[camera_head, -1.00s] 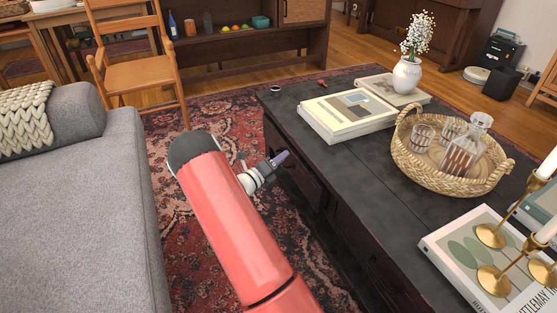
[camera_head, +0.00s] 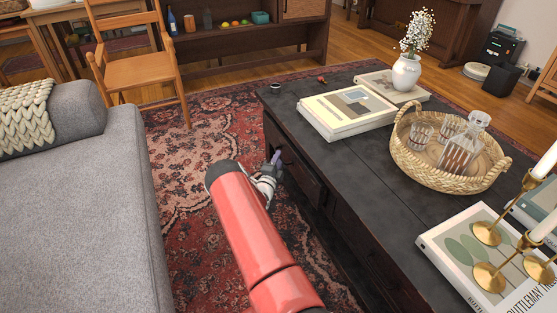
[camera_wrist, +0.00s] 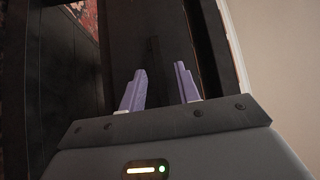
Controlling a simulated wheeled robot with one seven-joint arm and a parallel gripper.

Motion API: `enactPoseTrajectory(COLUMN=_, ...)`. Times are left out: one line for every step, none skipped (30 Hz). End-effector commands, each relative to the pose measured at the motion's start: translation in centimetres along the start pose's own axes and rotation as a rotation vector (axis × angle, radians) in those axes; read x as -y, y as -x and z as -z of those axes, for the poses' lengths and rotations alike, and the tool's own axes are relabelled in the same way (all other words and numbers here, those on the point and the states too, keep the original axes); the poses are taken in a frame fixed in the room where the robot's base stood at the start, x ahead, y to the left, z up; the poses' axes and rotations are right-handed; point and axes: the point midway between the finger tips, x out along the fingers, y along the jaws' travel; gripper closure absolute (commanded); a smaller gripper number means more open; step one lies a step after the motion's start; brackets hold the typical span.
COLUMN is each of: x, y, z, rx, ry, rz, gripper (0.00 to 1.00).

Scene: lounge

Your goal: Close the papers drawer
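The dark coffee table (camera_head: 350,185) has drawer fronts along its side facing the grey sofa. One dark front (camera_head: 303,178) shows just beside my gripper; how far any drawer stands out is hard to tell. My gripper (camera_head: 276,157) is low at the table's far left side, its purple fingers close to that side. In the wrist view, the fingers of my gripper (camera_wrist: 160,88) are apart with nothing clearly held between them. A dark panel (camera_wrist: 150,25) with a darker narrow bar lies just beyond the fingertips. No papers can be identified for sure.
The grey sofa (camera_head: 75,220) stands left, with a patterned rug (camera_head: 185,165) between it and the table. Books (camera_head: 345,110), a wicker tray (camera_head: 450,175) and candle holders (camera_head: 490,278) are on the tabletop. A wooden chair (camera_head: 140,70) stands behind.

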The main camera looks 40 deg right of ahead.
Motion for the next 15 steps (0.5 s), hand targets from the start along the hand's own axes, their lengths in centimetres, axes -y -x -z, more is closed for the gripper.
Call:
enactPoseTrajectory(x=-0.02, y=-0.33, z=0.05, rx=-0.001, ry=-0.001, rz=0.0, gripper=0.68)
enactPoseTrajectory(x=-0.01, y=-0.45, z=0.03, rx=-0.001, ry=-0.001, rz=0.0, gripper=0.68)
enactPoseTrajectory(x=-0.01, y=-0.55, z=0.01, rx=-0.001, ry=0.0, rz=-0.001, gripper=0.68)
enactPoseTrajectory(x=-0.01, y=-0.59, z=0.01, rx=-0.001, ry=0.0, rz=-0.001, gripper=0.68)
enactPoseTrajectory(x=-0.02, y=-0.62, z=0.0, rx=0.0, ry=0.0, rz=-0.001, gripper=0.68)
enactPoseTrajectory(x=-0.01, y=-0.62, z=0.0, rx=0.0, ry=0.0, rz=-0.001, gripper=0.68)
enactPoseTrajectory(x=-0.01, y=-0.62, z=0.0, rx=0.0, ry=0.0, rz=-0.001, gripper=0.68)
enactPoseTrajectory(x=-0.01, y=-0.61, z=0.0, rx=0.0, ry=0.0, rz=-0.001, gripper=0.68)
enactPoseTrajectory(x=-0.01, y=-0.61, z=0.01, rx=0.0, ry=0.0, rz=-0.001, gripper=0.68)
enactPoseTrajectory(x=0.0, y=-0.61, z=0.01, rx=0.0, ry=0.0, rz=-0.001, gripper=0.68)
enactPoseTrajectory(x=0.0, y=-0.61, z=0.01, rx=-0.001, ry=0.0, rz=-0.001, gripper=0.7)
enactPoseTrajectory(x=0.0, y=-0.61, z=0.01, rx=-0.001, ry=0.0, rz=-0.001, gripper=0.76)
enactPoseTrajectory(x=0.0, y=-0.61, z=0.01, rx=-0.001, ry=0.0, rz=-0.001, gripper=0.8)
enactPoseTrajectory(x=0.01, y=-0.61, z=0.01, rx=-0.001, ry=0.0, rz=-0.001, gripper=0.84)
enactPoseTrajectory(x=0.01, y=-0.61, z=0.01, rx=-0.001, ry=0.0, rz=-0.001, gripper=0.89)
